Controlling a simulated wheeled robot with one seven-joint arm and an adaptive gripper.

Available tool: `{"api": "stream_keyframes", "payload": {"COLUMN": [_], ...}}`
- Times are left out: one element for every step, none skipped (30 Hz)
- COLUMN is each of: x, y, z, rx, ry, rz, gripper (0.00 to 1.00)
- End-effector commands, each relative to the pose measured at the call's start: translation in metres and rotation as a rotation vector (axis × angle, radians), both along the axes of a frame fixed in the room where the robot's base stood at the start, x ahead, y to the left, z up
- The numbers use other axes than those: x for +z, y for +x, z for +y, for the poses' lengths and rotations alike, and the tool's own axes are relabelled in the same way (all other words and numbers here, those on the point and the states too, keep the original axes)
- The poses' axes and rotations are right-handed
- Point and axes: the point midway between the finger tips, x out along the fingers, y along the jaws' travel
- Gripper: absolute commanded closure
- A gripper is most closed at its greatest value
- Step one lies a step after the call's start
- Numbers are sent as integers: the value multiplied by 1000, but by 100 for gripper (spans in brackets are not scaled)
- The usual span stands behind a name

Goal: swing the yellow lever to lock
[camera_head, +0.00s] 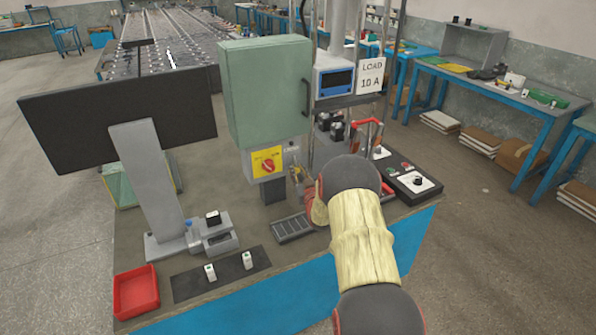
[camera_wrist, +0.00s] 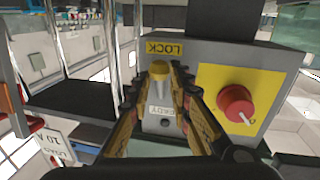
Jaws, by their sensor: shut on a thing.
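The yellow lever (camera_wrist: 161,80) stands out from a grey box in the wrist view. A yellow LOCK label (camera_wrist: 164,48) is just above its tip in that picture, and a pale label (camera_wrist: 162,112) is below it, partly covered. My gripper (camera_wrist: 159,74) has its two fingers on either side of the lever, shut on it. In the head view my gripper (camera_head: 303,184) is at the front of the grey box (camera_head: 292,158), under the green cabinet. There the lever is mostly hidden by the fingers.
A red rotary knob on a yellow plate (camera_head: 266,162) is close beside the lever; the wrist view shows the knob (camera_wrist: 236,104) too. A monitor (camera_head: 120,118), a red tray (camera_head: 136,292) and a black control box (camera_head: 412,184) stand on the bench.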

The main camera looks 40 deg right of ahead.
Motion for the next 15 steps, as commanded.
{"api": "stream_keyframes", "payload": {"x": [0, 0, 0, 0, 0, 0, 0, 0, 0, 0, 0, 0, 0, 0, 0], "y": [0, 0, 0, 0, 0, 0, 0, 0, 0, 0, 0, 0, 0, 0, 0], "z": [0, 0, 0, 0, 0, 0, 0, 0, 0, 0, 0, 0, 0, 0, 0], "rx": [0, 0, -1, -1, -1, -1, -1, -1, -1, -1, -1, -1, -1, -1, 0], "ry": [0, 0, 0, 0, 0, 0, 0, 0, 0, 0, 1, 2, 5, 8, 14], "rz": [0, 0, 0, 0, 0, 0, 0, 0, 0, 0, 0, -1, -1, -2, -3], "gripper": [91, 93, 95, 97, 99, 100, 100, 100, 100, 100, 100, 100, 100, 100, 100]}}
